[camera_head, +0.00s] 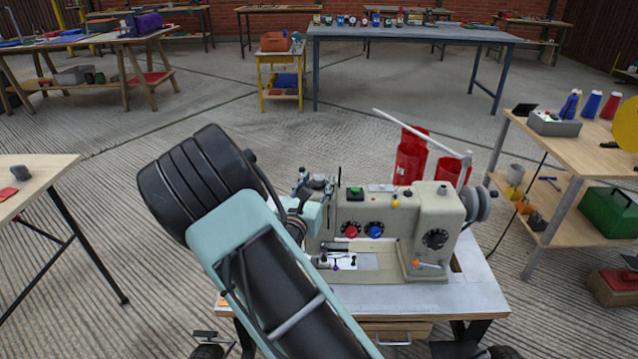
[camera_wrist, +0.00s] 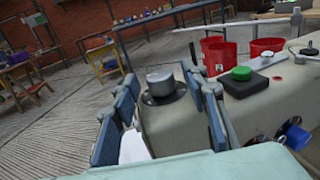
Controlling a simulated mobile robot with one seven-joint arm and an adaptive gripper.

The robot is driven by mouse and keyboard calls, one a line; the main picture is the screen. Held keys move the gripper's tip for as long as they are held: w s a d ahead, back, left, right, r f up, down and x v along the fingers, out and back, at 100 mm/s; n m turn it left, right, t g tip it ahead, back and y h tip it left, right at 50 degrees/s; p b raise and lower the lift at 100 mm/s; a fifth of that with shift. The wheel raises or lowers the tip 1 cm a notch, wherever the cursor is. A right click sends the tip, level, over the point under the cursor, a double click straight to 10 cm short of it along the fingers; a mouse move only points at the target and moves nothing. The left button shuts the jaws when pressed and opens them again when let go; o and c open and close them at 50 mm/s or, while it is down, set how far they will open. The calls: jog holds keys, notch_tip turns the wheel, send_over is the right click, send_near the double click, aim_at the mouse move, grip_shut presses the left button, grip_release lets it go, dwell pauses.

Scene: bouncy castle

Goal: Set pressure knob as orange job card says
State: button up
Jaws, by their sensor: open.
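A beige sewing machine (camera_head: 433,215) stands on a grey-topped table. In the wrist view a silver round knob (camera_wrist: 160,82) on a dark disc sits on top of the machine's head. My gripper (camera_wrist: 163,88) is open, with one blue-grey finger on each side of this knob; I cannot tell whether they touch it. In the head view my gripper (camera_head: 316,184) is over the machine's left end, where it partly hides the knob. The front carries a red knob (camera_head: 351,231), a blue knob (camera_head: 375,230) and a black dial (camera_head: 435,238).
A green button (camera_wrist: 241,73) on a black box is right of my fingers. Red containers (camera_head: 410,160) and a white rod (camera_head: 420,133) rise behind the machine. A wooden bench (camera_head: 590,150) stands at right, another table (camera_head: 40,180) at left.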

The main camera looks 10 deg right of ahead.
jog(key=shift+x, duration=0.95)
jog(key=shift+c, duration=0.3)
grip_shut()
